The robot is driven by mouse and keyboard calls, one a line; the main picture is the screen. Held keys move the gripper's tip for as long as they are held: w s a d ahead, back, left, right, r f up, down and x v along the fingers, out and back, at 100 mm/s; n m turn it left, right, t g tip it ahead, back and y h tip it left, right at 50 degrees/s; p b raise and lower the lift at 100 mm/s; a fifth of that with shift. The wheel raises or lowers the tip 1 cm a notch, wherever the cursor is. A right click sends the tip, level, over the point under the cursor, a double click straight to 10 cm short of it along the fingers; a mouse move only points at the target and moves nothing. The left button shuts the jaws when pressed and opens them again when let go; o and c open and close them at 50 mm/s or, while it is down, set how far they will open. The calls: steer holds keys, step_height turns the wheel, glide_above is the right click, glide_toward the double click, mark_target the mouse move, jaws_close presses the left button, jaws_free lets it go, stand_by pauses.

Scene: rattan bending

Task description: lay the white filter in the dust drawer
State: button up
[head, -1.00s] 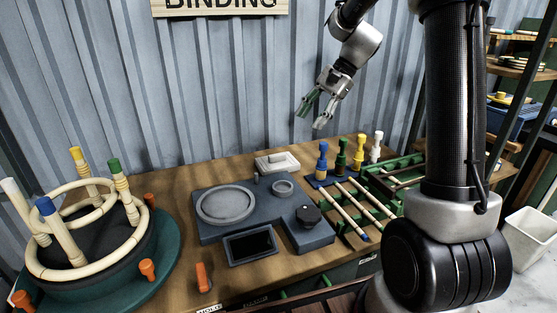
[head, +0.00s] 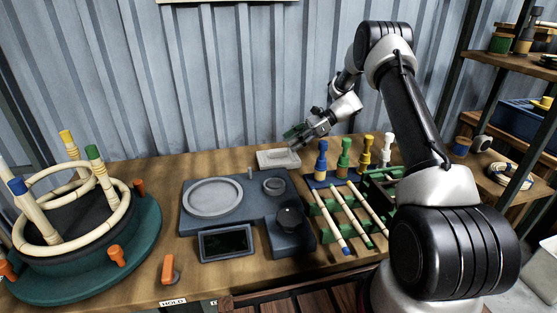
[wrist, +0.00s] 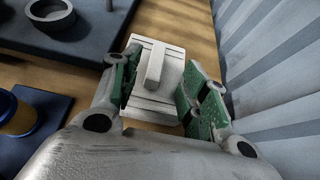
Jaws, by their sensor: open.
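The white filter (head: 272,160) lies flat at the back of the bench near the wall. In the wrist view it is a white slab (wrist: 154,66) with a raised bar along its middle. My gripper (head: 294,139) is open and empty, just above the filter. In the wrist view its green-padded fingers (wrist: 160,86) stand on both sides of the filter's bar, and I cannot tell whether they touch it. A dark, framed rectangular recess (head: 226,243) at the front of the grey-blue machine may be the dust drawer; I cannot tell for sure.
The grey-blue machine (head: 188,228) has a round plate, a ring and a black knob. Several coloured pegs (head: 343,160) stand close right of the filter. Light rods on a green rack (head: 322,210) lie in front of them. A round rattan jig (head: 140,235) stands left.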

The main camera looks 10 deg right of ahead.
mark_target(279, 150)
steer(key=x, duration=0.4)
steer(key=shift+s+a+f, duration=0.15)
steer(key=shift+a+f, duration=0.05)
steer(key=shift+f, duration=0.15)
jaws_close()
steer(key=shift+r, duration=0.1)
